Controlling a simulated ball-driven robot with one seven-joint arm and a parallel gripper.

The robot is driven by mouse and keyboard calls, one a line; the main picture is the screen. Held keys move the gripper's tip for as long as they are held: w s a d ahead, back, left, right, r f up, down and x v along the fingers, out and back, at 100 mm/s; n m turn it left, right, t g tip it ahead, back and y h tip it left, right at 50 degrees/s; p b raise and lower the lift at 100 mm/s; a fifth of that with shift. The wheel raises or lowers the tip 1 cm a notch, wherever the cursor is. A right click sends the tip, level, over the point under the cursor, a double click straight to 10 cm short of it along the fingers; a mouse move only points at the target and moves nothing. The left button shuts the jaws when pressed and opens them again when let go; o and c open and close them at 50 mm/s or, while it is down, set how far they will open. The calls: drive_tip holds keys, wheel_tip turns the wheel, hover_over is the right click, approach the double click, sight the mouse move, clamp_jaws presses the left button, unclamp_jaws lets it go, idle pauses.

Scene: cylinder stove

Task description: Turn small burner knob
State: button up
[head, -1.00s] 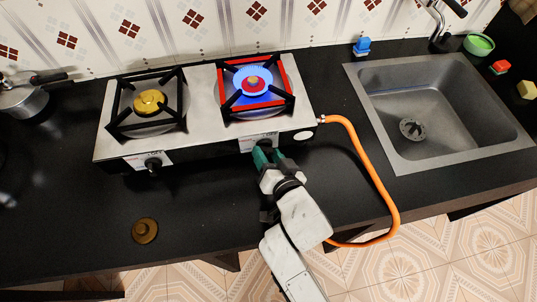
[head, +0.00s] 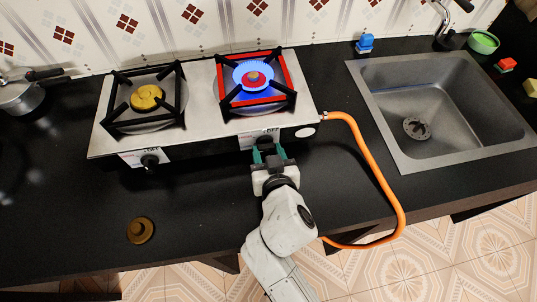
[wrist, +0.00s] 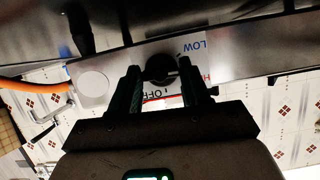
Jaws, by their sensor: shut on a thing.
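The two-burner stove (head: 200,85) stands on the black counter. Its right burner (head: 253,80) is lit with a blue flame, inside a red square frame. The left burner (head: 147,97) shows no flame. The right black knob (head: 265,142) is on the front panel; it also shows in the wrist view (wrist: 160,67), by printed LOW and OFF labels. My gripper (head: 268,154) has its green fingers on either side of this knob and is shut on it. The wrist view shows the fingers (wrist: 161,82) around it. The left knob (head: 150,161) is free.
An orange hose (head: 375,165) curves from the stove's right side over the counter's front edge. A brown round object (head: 140,230) lies at the front left. A sink (head: 440,105) is at right, a metal pot (head: 20,97) at far left.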

drive_tip(key=n+h+b, duration=0.1)
drive_tip(key=n, duration=0.1)
drive_tip(key=n+t+h+b, duration=0.1)
drive_tip(key=n+b, duration=0.1)
drive_tip(key=shift+a+f+h, duration=0.1)
drive_tip(key=shift+a+h, duration=0.05)
drive_tip(key=shift+h, duration=0.25)
idle(0.4)
drive_tip(key=o, duration=1.1)
drive_tip(key=shift+c, duration=0.2)
drive_tip(key=shift+s, duration=0.1)
drive_tip(key=a+v, duration=0.1)
drive_tip(key=v, duration=0.9)
drive_tip(key=shift+s+d+b, duration=0.35)
drive_tip(key=shift+d, duration=0.1)
